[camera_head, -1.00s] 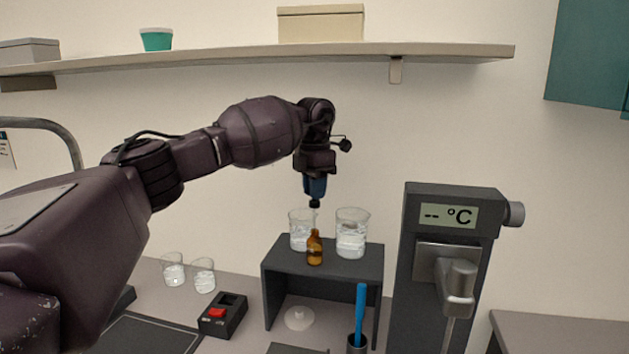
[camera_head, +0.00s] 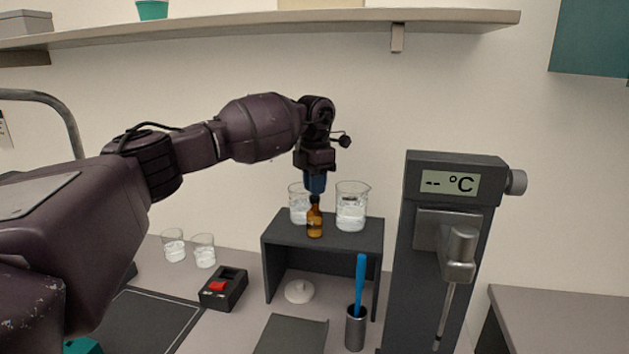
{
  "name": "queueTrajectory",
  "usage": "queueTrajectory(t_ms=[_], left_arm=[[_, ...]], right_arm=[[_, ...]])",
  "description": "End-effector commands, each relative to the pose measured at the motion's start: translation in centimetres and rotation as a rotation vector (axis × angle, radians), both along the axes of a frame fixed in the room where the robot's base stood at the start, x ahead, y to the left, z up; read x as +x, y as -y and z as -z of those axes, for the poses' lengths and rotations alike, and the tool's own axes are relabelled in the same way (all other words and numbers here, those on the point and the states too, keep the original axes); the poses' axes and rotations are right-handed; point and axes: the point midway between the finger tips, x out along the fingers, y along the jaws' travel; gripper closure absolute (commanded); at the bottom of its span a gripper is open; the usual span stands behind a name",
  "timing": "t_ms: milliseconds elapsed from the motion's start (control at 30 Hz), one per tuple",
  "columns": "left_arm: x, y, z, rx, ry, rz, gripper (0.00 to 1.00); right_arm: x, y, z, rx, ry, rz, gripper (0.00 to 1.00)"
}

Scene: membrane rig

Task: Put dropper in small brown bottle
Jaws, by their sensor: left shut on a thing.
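The small brown bottle (camera_head: 315,224) stands upright on top of the dark grey stand, near its front edge. My left gripper (camera_head: 315,184) points down directly above the bottle. It is shut on the dropper (camera_head: 315,198), of which only a dark part shows, just below the blue fingers and at the bottle's mouth. I cannot tell how far the dropper's tip is inside the neck. My right gripper is out of view.
Two glass beakers, left (camera_head: 298,205) and right (camera_head: 351,208), stand close behind the bottle on the stand (camera_head: 285,238). A thermometer unit (camera_head: 455,195) rises at right. A metal cup (camera_head: 355,330) with a blue stick stands in front. Two small beakers and a red-switch box (camera_head: 222,290) are at left.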

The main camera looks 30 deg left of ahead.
Motion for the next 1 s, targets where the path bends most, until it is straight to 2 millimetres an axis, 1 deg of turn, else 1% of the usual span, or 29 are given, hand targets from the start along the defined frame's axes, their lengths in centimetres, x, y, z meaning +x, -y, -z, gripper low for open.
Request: queueTrajectory(t_ms=[900,933,1000], left_arm=[[0.01,0.01,0.54,0.000,0.000,0.000,1.00],[0.01,0.01,0.54,0.000,0.000,0.000,0.82],[0.01,0.01,0.54,0.000,0.000,0.000,0.72]], right_arm=[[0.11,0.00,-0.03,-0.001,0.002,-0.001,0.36],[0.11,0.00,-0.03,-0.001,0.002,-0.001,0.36],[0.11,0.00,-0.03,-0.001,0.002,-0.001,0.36]])
